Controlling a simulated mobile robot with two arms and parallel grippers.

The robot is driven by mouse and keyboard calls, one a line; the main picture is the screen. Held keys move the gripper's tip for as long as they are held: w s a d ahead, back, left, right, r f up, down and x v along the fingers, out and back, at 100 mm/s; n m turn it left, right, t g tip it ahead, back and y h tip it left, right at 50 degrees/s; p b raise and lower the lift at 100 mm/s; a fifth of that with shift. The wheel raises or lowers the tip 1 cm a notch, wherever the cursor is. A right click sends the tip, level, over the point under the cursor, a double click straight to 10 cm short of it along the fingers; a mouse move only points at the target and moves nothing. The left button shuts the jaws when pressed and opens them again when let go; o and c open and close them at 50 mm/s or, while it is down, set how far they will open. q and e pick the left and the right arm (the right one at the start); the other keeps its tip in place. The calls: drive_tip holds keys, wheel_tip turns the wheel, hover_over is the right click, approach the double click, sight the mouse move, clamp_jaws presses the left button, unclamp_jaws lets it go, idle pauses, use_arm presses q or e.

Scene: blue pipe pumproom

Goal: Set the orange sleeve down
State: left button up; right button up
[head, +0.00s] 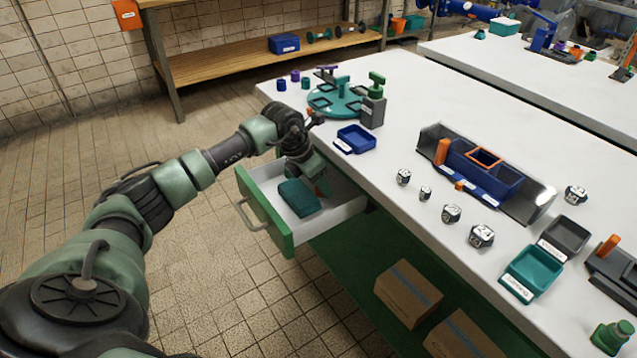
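My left gripper (313,180) points down over the open drawer (345,205) at the front of the white bench. A teal block-like item (299,197) lies in the drawer just left of the gripper. My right gripper is not in view.
The drawer has a green front (264,212). Cardboard boxes (408,293) sit below.

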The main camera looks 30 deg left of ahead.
use_arm(q)
drive_tip(key=shift+r, duration=0.1)
drive_tip(key=shift+s+a+r, duration=0.1)
drive_tip(key=shift+r, duration=0.25)
drive_tip(key=p+v, duration=0.1)
drive_tip(key=v, duration=1)
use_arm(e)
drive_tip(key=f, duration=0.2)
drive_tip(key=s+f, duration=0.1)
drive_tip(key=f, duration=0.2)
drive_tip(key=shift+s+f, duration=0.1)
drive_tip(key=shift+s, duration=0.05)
use_arm(q)
drive_tip(key=shift+s+r, duration=0.1)
